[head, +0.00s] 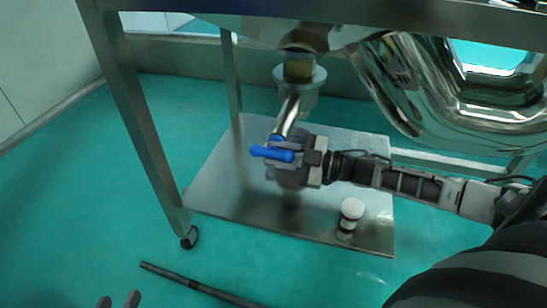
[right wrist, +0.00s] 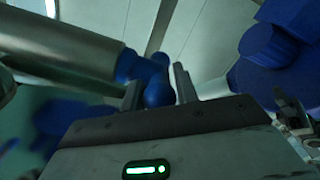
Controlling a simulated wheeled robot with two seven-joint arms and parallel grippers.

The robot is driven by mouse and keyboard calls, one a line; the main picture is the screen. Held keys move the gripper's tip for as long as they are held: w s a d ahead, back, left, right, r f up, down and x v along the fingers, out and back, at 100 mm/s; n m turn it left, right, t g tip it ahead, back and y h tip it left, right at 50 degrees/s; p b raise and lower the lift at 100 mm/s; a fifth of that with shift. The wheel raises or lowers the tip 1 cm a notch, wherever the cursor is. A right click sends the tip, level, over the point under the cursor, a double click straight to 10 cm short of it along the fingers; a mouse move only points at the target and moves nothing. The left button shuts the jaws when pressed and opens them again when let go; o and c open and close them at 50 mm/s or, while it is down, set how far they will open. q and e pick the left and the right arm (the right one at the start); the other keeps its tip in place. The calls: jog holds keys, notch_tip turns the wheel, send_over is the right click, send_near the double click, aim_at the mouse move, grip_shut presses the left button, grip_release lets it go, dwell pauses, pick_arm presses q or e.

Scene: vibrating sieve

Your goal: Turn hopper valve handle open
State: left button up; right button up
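The blue valve handle (head: 272,153) is at the lower end of a slanted metal outlet pipe (head: 289,112) under the hopper. Its rounded blue end also shows in the right wrist view (right wrist: 158,90). My right gripper (head: 284,150) reaches in from the right, with its two fingers on either side of the handle. In the right wrist view the fingers (right wrist: 158,88) sit close against the blue part, with little or no gap. My left gripper (head: 118,299) shows only its fingertips at the bottom left edge. They are apart, with nothing between them.
A steel frame leg (head: 140,115) stands left of the valve. A metal base plate (head: 240,190) lies below, with a small white-capped thing (head: 351,210) on it. A large shiny curved vessel (head: 420,90) hangs at the upper right. A dark bar (head: 190,284) lies on the open green floor.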

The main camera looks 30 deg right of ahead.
jog(key=shift+w+a, duration=0.4)
jog(key=shift+w, duration=0.05)
grip_shut()
pick_arm(q)
jog(key=shift+w+d+r, duration=0.1)
jog(key=shift+w+r, duration=0.1)
jog(key=shift+r, duration=0.2)
jog(key=shift+f, duration=0.1)
